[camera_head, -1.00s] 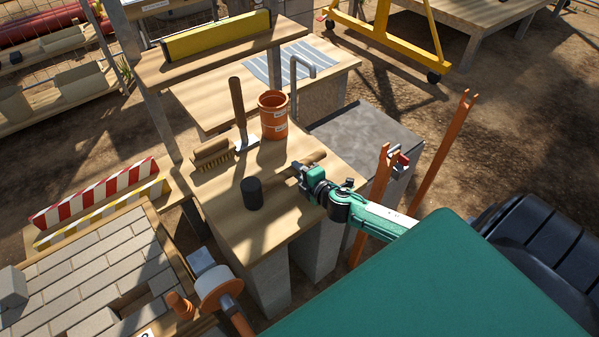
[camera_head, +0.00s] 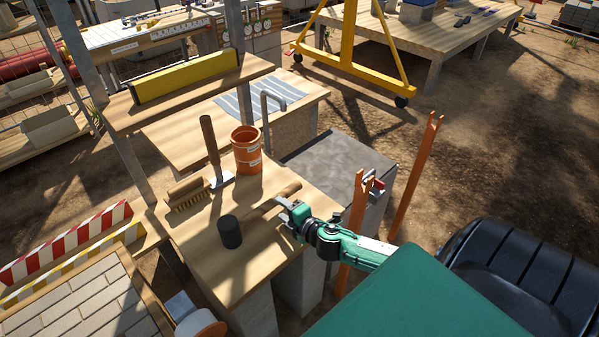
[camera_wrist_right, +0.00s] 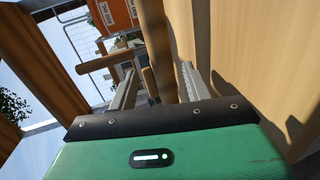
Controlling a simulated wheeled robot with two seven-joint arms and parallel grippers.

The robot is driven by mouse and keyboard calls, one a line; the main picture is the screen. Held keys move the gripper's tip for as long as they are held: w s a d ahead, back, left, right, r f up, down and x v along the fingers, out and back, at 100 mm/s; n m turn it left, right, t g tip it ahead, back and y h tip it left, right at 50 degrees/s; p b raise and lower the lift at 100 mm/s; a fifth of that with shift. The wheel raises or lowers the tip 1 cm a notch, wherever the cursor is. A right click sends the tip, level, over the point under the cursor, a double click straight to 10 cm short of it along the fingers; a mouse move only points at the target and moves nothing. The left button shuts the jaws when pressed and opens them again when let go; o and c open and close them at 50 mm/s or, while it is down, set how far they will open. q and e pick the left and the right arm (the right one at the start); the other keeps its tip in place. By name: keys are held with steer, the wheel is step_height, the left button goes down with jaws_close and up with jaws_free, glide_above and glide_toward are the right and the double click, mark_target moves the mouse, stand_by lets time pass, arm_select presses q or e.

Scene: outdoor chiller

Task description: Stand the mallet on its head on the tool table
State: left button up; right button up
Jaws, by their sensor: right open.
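The mallet lies on the wooden tool table (camera_head: 215,275). Its black cylindrical head (camera_head: 230,231) rests on an end face, and its wooden handle (camera_head: 288,192) runs low toward the upper right. My right gripper (camera_head: 287,212) is open at the near side of the handle, right of the head. In the right wrist view the two fingers of my right gripper (camera_wrist_right: 157,88) are spread, with a wooden handle (camera_wrist_right: 152,40) showing between and beyond them; contact cannot be told. The mallet head is not seen there. My left gripper is not in view.
Behind the mallet stand an orange pot (camera_head: 247,150), a trowel with its handle up (camera_head: 210,142) and a brush (camera_head: 187,193). A raised shelf holds a yellow level (camera_head: 188,78). Orange forked posts (camera_head: 355,225) rise right of the table. Bare table lies left of the mallet head.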

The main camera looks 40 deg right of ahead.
steer(key=v, duration=0.7)
steer(key=shift+s+b, duration=0.1)
steer(key=shift+b, duration=0.3)
steer(key=shift+s+r, duration=0.15)
steer(key=shift+s, duration=0.35)
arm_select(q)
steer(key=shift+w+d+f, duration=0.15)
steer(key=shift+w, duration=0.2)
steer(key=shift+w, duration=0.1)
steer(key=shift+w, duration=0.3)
